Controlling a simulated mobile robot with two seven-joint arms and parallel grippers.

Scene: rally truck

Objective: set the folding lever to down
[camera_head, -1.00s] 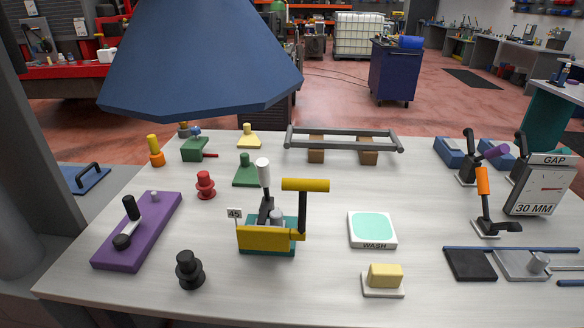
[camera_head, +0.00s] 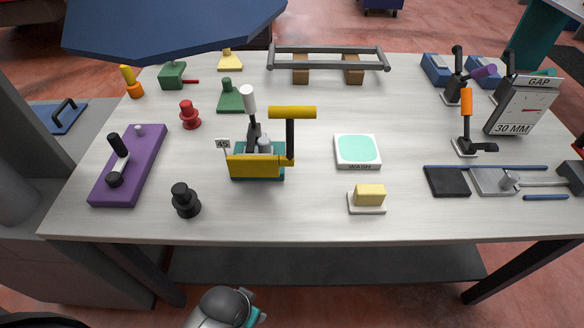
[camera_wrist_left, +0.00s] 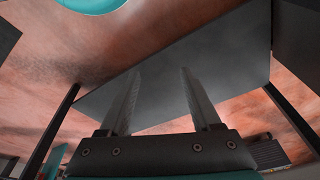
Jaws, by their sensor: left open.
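The folding lever has a yellow bar grip (camera_head: 292,112) on a black upright arm, and stands up on a small bender (camera_head: 254,166) with a yellow front plate and teal base. In the head view, only a grey and teal part of my arm shows low in front of the table, apart from the bender. My right gripper is not in view.
The white table (camera_head: 300,221) also holds a purple lever board (camera_head: 148,160), a black knob (camera_head: 185,199), a wash pad (camera_head: 357,150), and a yellow block (camera_head: 369,195). A blue hood (camera_head: 170,25) hangs over the back left. A dark shelf (camera_head: 325,264) lies below the tabletop.

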